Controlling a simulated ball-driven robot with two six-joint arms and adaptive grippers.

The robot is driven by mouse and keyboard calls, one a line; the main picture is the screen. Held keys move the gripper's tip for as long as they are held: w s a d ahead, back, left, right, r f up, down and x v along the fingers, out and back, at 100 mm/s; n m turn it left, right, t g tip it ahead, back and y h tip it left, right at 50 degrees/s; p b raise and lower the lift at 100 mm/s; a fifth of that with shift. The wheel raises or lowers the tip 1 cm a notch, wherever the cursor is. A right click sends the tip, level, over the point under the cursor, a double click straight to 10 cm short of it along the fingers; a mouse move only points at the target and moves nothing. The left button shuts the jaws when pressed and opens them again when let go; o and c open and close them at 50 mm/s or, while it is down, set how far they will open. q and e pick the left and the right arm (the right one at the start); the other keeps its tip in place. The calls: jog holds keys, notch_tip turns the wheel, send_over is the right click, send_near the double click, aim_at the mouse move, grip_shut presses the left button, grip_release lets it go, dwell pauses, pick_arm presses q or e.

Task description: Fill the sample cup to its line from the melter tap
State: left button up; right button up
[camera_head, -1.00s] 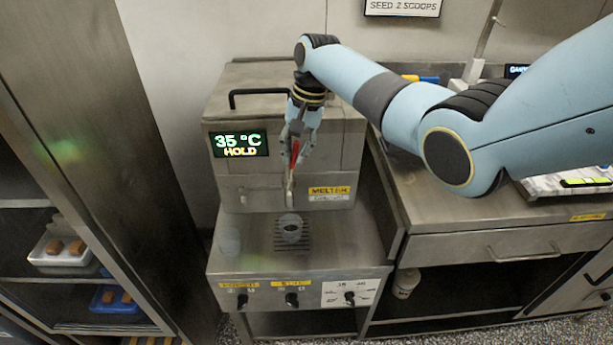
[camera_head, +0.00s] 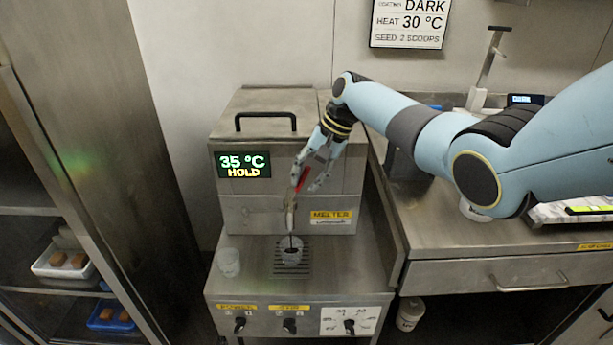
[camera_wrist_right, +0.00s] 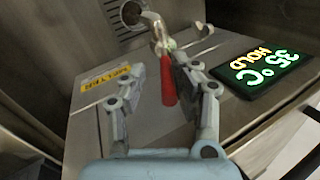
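The steel melter (camera_head: 240,205) stands in the middle of the head view, its display reading 35 °C HOLD. Its tap has a red handle (camera_head: 302,180), which also shows in the right wrist view (camera_wrist_right: 168,85). A clear sample cup (camera_head: 291,258) stands upright on the drip grille under the spout, with dark content inside. A thin dark line runs from the spout to the cup. The cup's fill line is too small to make out. My right gripper (camera_head: 312,172) is at the tap, its fingers (camera_wrist_right: 166,72) apart on either side of the red handle, with gaps visible. My left gripper is out of view.
A second clear cup (camera_head: 229,262) stands left of the grille and looks empty. Knobs (camera_head: 289,325) line the melter's front. A steel counter (camera_head: 440,225) lies to the right, a rack with trays (camera_head: 65,262) to the left. A sign (camera_head: 410,22) hangs on the wall.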

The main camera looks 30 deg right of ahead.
jog(key=shift+w+r, duration=0.2)
jog(key=shift+r, duration=0.15)
jog(key=v, duration=1.1)
jog(key=shift+s, duration=0.35)
jog(key=shift+d+r, duration=0.1)
jog(key=shift+d, duration=0.05)
dwell(6.0)
